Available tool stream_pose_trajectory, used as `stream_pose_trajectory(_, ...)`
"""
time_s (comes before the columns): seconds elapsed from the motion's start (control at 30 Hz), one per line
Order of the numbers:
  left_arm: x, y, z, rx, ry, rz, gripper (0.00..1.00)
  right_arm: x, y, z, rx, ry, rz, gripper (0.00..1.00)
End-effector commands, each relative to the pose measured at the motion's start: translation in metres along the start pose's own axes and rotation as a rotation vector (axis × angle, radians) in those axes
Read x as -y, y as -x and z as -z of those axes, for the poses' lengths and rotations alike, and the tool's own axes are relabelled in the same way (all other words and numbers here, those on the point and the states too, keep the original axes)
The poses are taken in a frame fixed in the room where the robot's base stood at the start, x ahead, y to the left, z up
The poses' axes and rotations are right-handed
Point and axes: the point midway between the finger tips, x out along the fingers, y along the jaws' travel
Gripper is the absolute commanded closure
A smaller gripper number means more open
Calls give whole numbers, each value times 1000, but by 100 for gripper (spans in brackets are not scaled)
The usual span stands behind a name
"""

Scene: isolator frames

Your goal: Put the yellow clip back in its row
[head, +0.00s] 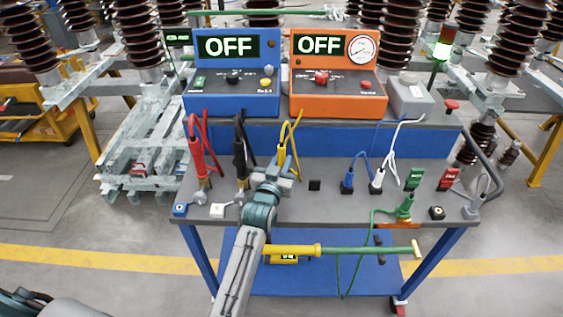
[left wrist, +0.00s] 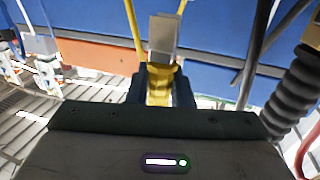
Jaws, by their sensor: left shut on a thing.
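The yellow clip (head: 281,157) has a yellow cable looping up from it. My left gripper (head: 279,177) is shut on it, over the table to the right of the black clip. In the left wrist view the yellow clip (left wrist: 161,85) is between my two dark fingers (left wrist: 161,90), with a grey metal end (left wrist: 163,36) pointing away. My gripper hides what is under it in the head view, so I cannot tell whether the clip touches the table. The red clip (head: 202,178) and black clip (head: 241,175) stand to the left. My right gripper is not in view.
An empty-looking black square (head: 315,185) is right of my gripper, then blue (head: 347,182) and white (head: 377,181) clips. A green clip (head: 404,207) is in front. Blue (head: 230,95) and orange (head: 338,98) boxes reading OFF stand behind. A yellow-green rod (head: 340,250) lies below the front edge.

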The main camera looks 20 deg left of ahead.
Motion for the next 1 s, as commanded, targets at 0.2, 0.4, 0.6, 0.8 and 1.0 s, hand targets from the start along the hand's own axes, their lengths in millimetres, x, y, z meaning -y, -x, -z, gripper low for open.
stream_pose_trajectory(0.2, 0, 0, 1, -1, 0, 0, 100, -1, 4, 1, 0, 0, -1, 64)
stream_pose_trajectory(0.4, 0, 0, 1, -1, 0, 0, 100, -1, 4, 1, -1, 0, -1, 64)
stream_pose_trajectory(0.6, 0, 0, -2, -1, 0, 0, 100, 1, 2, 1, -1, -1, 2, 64)
stream_pose_trajectory(0.8, 0, 0, -7, 0, 0, 0, 100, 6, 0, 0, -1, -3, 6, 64)
stream_pose_trajectory(1.0, 0, 0, -12, 0, 0, 0, 100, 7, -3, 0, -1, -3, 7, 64)
